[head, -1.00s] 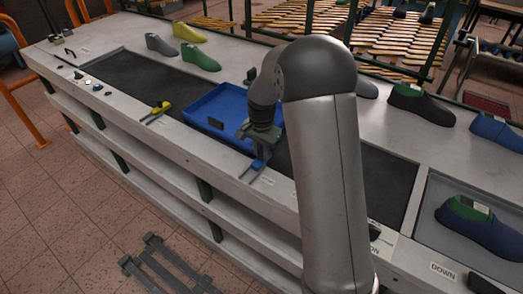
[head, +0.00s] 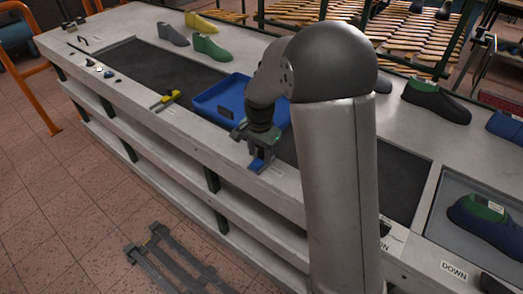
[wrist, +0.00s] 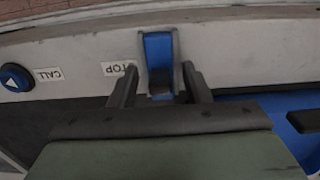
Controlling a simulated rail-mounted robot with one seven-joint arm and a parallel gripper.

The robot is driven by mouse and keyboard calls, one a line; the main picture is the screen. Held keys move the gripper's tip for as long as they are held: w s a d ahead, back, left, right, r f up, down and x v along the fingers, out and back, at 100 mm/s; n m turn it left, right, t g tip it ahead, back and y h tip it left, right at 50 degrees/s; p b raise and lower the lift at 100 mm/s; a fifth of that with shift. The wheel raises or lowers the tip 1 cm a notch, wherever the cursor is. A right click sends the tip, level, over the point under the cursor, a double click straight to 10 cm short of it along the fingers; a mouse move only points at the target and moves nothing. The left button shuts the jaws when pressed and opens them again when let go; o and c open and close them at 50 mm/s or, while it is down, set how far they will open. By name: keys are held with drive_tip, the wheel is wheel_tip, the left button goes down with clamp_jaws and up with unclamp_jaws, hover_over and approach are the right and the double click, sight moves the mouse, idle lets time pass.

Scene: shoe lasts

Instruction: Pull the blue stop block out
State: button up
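The blue stop block (wrist: 158,52) sits between thin grey guide rails at the bench's front edge, beside the "STOP" label (wrist: 119,69), which is partly covered. In the head view the block (head: 258,164) shows just under my gripper (head: 262,150). In the wrist view the fingers of my gripper (wrist: 160,76) stand apart, one on each side of the block and its rails, with small gaps visible. A dark part lies at the block's inner end. My gripper hides some of the inner end of the guide.
A blue tray (head: 215,96) lies on the dark belt (head: 145,66) just behind my gripper. A yellow stop block (head: 171,96) is farther left on the front edge. A blue CALL button (wrist: 15,78) is left of the label. Shoe lasts (head: 211,48) stand along the back.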

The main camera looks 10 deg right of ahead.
sight(261, 151)
drive_tip(key=shift+d, duration=0.1)
drive_tip(key=shift+w+r, duration=0.1)
drive_tip(key=shift+r, duration=0.3)
wheel_tip(261, 151, up, 17)
drive_tip(key=b, duration=0.1)
drive_tip(key=shift+f+b, duration=0.2)
drive_tip(key=shift+b, duration=0.1)
drive_tip(key=s+d+f+n, duration=0.1)
drive_tip(key=s+f+n, duration=0.2)
drive_tip(key=s, duration=0.6)
drive_tip(key=s+d+f+n, duration=0.1)
drive_tip(key=s+f+n, duration=0.2)
drive_tip(key=s, duration=0.6)
drive_tip(key=s+d+f+n, duration=0.2)
drive_tip(key=s+f+n, duration=0.1)
drive_tip(key=s, duration=0.5)
drive_tip(key=shift+s+f+n+t, duration=0.3)
drive_tip(key=shift+s+f, duration=0.1)
drive_tip(key=shift+f, duration=0.3)
